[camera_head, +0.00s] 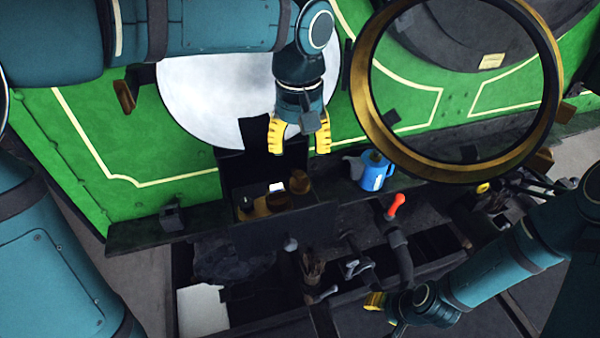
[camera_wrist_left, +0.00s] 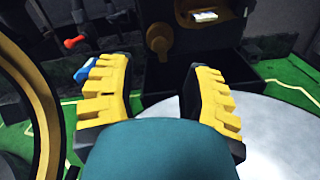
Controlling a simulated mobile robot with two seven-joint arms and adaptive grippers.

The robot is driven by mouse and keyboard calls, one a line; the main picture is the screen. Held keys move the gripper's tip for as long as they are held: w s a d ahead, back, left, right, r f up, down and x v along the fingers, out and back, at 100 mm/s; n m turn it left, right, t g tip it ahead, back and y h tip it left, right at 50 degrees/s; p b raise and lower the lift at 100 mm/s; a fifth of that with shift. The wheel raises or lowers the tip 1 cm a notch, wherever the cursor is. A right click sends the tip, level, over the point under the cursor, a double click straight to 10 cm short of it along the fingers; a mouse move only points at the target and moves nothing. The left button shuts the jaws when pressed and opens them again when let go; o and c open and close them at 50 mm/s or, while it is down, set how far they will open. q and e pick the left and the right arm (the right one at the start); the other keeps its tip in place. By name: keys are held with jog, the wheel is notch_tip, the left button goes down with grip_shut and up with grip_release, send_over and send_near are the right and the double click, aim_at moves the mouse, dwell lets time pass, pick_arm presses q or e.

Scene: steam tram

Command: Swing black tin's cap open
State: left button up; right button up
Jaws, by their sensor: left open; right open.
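The tin also shows at the top of the left wrist view (camera_wrist_left: 210,42). My left gripper (camera_head: 299,142) is open and empty just above the panel's upper edge, fingers pointing down; I cannot tell whether it touches. In the left wrist view its yellow fingers (camera_wrist_left: 160,85) are apart. My right gripper (camera_head: 384,308) is low at the front, partly hidden, and open.
A blue can (camera_head: 376,172) stands on the ledge right of the tin. A red-tipped lever (camera_head: 396,207) rises in front. A large brass ring (camera_head: 374,110) takes up the upper right. A round pale disc (camera_head: 205,95) is behind my left gripper.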

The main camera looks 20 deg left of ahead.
aim_at(299, 172)
pick_arm(q)
notch_tip(299, 172, down, 7)
jog(key=shift+f+b, duration=0.2)
jog(key=shift+b, duration=0.2)
grip_shut()
